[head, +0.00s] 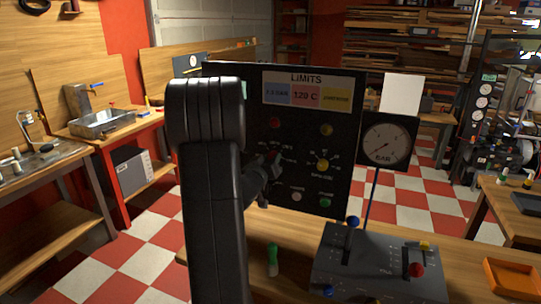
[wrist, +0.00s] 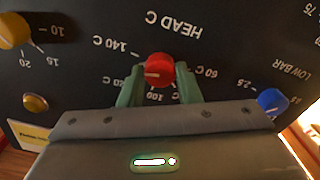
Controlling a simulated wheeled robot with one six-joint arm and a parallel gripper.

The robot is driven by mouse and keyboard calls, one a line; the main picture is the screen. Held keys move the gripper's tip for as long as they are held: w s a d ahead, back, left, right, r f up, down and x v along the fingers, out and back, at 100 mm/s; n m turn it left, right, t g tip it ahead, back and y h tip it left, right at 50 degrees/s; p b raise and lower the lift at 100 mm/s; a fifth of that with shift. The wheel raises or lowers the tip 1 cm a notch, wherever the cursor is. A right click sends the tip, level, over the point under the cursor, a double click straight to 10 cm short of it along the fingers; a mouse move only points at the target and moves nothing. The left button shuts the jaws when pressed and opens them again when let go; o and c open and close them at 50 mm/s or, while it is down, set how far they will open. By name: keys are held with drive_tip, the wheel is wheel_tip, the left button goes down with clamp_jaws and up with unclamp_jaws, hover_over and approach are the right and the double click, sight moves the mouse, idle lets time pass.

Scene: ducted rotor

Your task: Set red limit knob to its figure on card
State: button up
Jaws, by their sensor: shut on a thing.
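The red limit knob (wrist: 160,68) sits on the black panel under the upside-down label HEAD C in the wrist view. My gripper (wrist: 159,90) has its green fingers on either side of the knob, shut on it. The knob's white mark points left, between the 140 C and 100 figures; the figures between are hidden by a finger. In the head view the card (head: 306,94) under LIMITS shows 120 C on its red field. My gripper (head: 270,163) is at the panel there, largely covering the red knob.
The yellow knob (head: 322,165) is right of my gripper. The blue knob (wrist: 272,102) shows at right in the wrist view. A BAR gauge (head: 386,142) stands beside the panel (head: 345,100). A grey lever box (head: 375,265) and a green-and-white object (head: 272,260) stand on the bench.

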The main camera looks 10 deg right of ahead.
drive_tip(key=n+p, duration=0.3)
drive_tip(key=n, duration=0.2)
drive_tip(key=shift+n, duration=0.3)
idle(0.4)
drive_tip(key=o, duration=1)
drive_tip(key=shift+c, duration=0.2)
drive_tip(key=b+v, duration=0.2)
drive_tip(key=v, duration=1.2)
drive_tip(key=shift+b, duration=0.4)
drive_tip(key=shift+w, duration=0.15)
